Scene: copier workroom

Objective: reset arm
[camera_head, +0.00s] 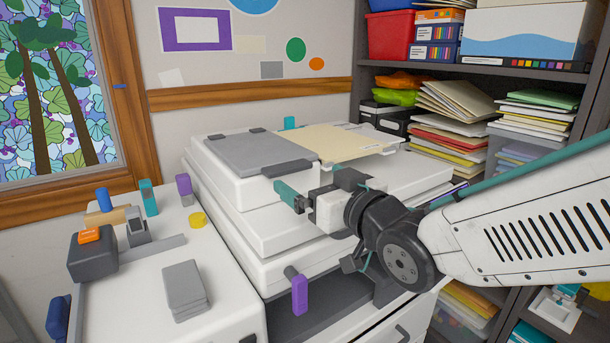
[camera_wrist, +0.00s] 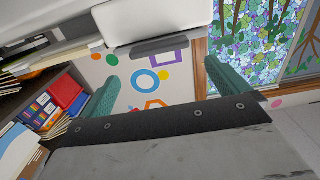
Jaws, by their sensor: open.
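My arm reaches in from the right in the head view. My gripper (camera_head: 288,197) has teal fingers and points left, in front of the white copier (camera_head: 262,225). In the wrist view the two teal fingers of my gripper (camera_wrist: 160,80) stand wide apart, with nothing between them. The copier's white body (camera_wrist: 150,20) shows beyond the fingers at the top of that view. Part of the copier's front is hidden behind my arm in the head view.
A cream folder (camera_head: 335,143) lies on top of the copier. A white counter (camera_head: 150,295) at left holds a grey card stack (camera_head: 185,288) and a dark box (camera_head: 92,256). A purple handle (camera_head: 299,295) juts from the copier's front. Full shelves (camera_head: 470,75) stand behind at right.

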